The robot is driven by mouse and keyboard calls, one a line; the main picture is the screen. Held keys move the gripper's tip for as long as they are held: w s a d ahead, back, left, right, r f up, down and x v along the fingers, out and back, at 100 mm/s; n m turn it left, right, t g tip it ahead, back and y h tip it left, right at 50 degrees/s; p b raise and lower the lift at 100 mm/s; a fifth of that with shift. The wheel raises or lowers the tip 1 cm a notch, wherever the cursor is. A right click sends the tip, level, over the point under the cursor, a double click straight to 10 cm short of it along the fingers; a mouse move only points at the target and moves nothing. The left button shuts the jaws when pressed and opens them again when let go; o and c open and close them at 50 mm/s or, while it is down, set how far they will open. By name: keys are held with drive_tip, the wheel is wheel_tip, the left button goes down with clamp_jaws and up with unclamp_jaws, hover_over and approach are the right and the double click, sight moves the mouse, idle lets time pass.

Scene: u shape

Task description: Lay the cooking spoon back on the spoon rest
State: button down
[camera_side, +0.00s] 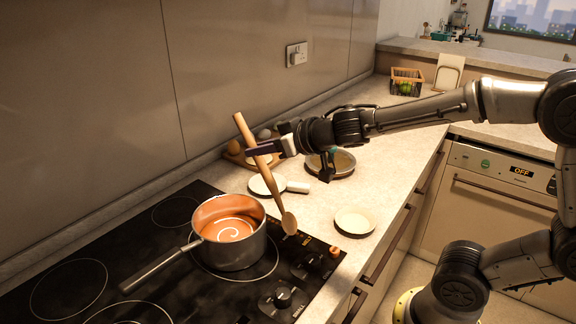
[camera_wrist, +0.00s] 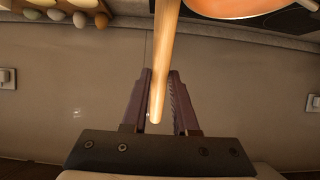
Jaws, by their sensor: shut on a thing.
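The wooden cooking spoon (camera_side: 275,187) hangs tilted in the side view, handle end up and bowl (camera_side: 289,224) down, in front of the pot's right side. My gripper (camera_side: 266,148) is shut on the upper part of its handle. In the wrist view the handle (camera_wrist: 166,50) runs between the two fingers of my gripper (camera_wrist: 161,75). A white round shallow dish with a short handle (camera_side: 264,186) lies on the counter behind the spoon and looks like the spoon rest. A small cream round dish (camera_side: 355,222) lies farther right; I cannot tell for certain which is the rest.
A steel pot (camera_side: 237,252) with orange soup stands on the black hob (camera_side: 70,270), its handle pointing front left. A pan-like round dish (camera_side: 343,163) and an egg tray (camera_side: 236,155) stand behind. The counter around the cream dish is clear.

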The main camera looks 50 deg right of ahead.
drive_tip(key=shift+d+g, duration=0.15)
drive_tip(key=shift+g, duration=0.15)
drive_tip(key=s+d+f+m+g, duration=0.2)
drive_tip(key=s+d+m+g, duration=0.3)
drive_tip(key=d, duration=0.6)
drive_tip(key=s+d+f+m+g+h, duration=0.1)
drive_tip(key=s+d+f+m+g, duration=0.15)
drive_tip(key=s+d+m, duration=0.6)
drive_tip(key=s+d+f+m+g, duration=0.1)
drive_tip(key=s+d+m+g, duration=0.35)
drive_tip(key=d, duration=0.85)
drive_tip(key=shift+w+a+f, duration=0.1)
drive_tip(key=shift+f, duration=2.6)
drive_tip(key=shift+a+f, duration=0.1)
drive_tip(key=shift+f, duration=2.6)
drive_tip(key=c, duration=0.6)
unclamp_jaws()
